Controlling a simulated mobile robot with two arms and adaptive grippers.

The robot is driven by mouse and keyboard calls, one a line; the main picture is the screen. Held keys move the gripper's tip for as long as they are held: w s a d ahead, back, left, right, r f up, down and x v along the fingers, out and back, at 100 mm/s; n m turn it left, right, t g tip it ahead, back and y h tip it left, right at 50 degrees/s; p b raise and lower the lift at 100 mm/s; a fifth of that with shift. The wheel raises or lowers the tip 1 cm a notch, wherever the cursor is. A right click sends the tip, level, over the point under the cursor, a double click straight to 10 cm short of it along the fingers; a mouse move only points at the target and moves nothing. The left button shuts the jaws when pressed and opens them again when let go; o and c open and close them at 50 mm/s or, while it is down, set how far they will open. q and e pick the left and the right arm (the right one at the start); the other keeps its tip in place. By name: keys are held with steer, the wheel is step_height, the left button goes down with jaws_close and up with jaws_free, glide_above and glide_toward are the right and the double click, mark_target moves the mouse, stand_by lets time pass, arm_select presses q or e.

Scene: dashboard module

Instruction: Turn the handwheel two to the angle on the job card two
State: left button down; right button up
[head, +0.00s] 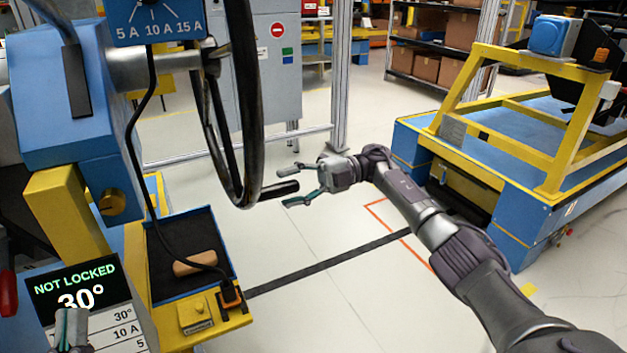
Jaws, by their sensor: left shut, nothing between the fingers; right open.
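A black handwheel (249,90) stands nearly edge-on to me, on a grey shaft from the blue and yellow module. Its black handle (279,190) sticks out to the right at the bottom of the rim. My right gripper (286,187) is open, its two fingers pointing left at the handle's end; I cannot tell whether they touch it. A panel (80,295) at lower left reads "NOT LOCKED" and "30°", with rows "30°", "10 A" and "5" below. My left gripper (70,328) is shut and empty in front of this panel, partly cut off by the bottom edge.
A blue gauge (157,22) marked 5 A, 10 A, 15 A hangs above the shaft. A black cable runs down to a tray (210,225) with a wooden-coloured cylinder (195,263). A blue and yellow cart (510,150) stands at right. The floor between is clear.

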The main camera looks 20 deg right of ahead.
steer(key=d, duration=0.7)
steer(key=shift+d, duration=0.15)
steer(key=shift+w, duration=0.1)
